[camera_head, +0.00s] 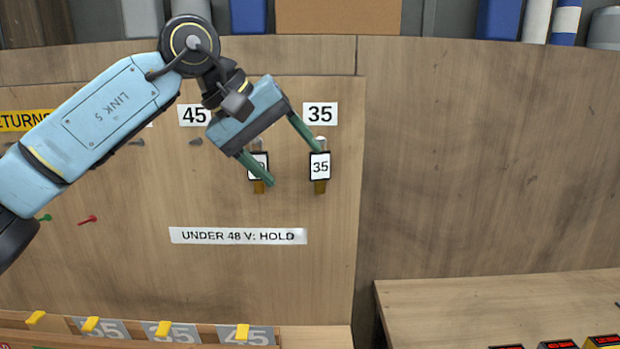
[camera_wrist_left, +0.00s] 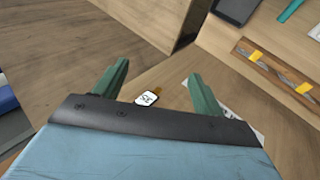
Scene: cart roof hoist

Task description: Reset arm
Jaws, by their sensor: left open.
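My left gripper (camera_head: 295,158) comes in from the left on a blue arm, in front of an upright wooden board (camera_head: 140,200). Its two green fingers are spread with nothing between them. A tag marked 35 (camera_head: 320,168) hangs on the board below the 35 label (camera_head: 320,114), just right of the fingertips. Another tag (camera_head: 259,161) hangs below the 45 label (camera_head: 194,115) to its right side, partly hidden by a finger. In the left wrist view the fingers (camera_wrist_left: 163,80) are apart, and a white tag (camera_wrist_left: 147,99) shows beyond them. My right gripper is not in view.
A sign reading UNDER 48 V: HOLD (camera_head: 238,236) is on the board. A rack with yellow clips (camera_head: 164,328) runs along the bottom left. A wooden surface (camera_head: 480,305) with dark red-labelled items (camera_head: 557,344) is at the lower right. The board's right part is bare.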

